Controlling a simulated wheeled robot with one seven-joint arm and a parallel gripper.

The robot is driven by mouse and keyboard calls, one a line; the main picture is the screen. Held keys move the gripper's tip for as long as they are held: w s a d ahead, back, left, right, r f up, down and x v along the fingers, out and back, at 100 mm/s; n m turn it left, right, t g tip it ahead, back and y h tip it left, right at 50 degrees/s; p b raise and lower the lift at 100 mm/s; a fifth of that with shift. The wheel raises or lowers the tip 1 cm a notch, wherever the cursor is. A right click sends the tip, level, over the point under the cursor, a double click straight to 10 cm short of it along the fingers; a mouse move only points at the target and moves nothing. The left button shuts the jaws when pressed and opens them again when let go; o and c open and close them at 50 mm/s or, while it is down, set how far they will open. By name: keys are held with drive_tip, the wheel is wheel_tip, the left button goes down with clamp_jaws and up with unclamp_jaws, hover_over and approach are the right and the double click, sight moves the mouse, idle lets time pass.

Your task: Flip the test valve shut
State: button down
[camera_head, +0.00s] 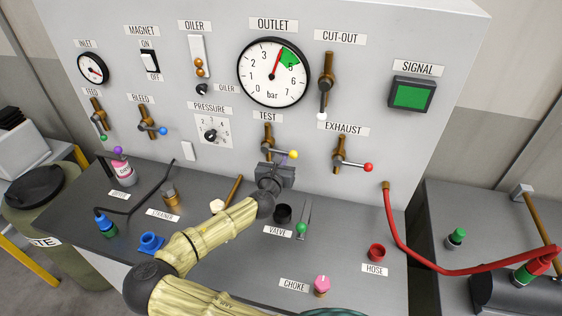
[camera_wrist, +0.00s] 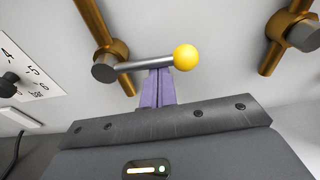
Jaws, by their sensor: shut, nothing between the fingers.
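The test valve (camera_head: 268,144) is a brass pipe with a grey lever below the TEST label on the panel. Its lever ends in a yellow ball (camera_head: 293,154) and points right, across the pipe. In the wrist view the lever (camera_wrist: 140,66) lies nearly level, with its yellow ball (camera_wrist: 186,57) at the right end. My gripper (camera_wrist: 159,70) is shut and empty. Its purple fingertips are at the lever's underside, left of the ball; I cannot tell whether they touch. In the head view my gripper (camera_head: 273,164) is just below the valve and hides part of it.
The exhaust valve (camera_head: 340,155) with a red-balled lever (camera_head: 368,167) is to the right. The pressure dial (camera_head: 210,134) is to the left. The outlet gauge (camera_head: 272,72) is above, its needle near the green band.

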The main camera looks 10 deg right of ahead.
drive_tip(key=shift+f, duration=0.1)
idle(0.4)
wheel_tip(320, 180, down, 5)
drive_tip(key=b, duration=0.4)
drive_tip(key=r+b+v, duration=0.1)
drive_tip(key=b+v, duration=0.1)
drive_tip(key=v, duration=0.7)
drive_tip(key=shift+d+r, duration=0.15)
drive_tip(key=shift+s, duration=0.15)
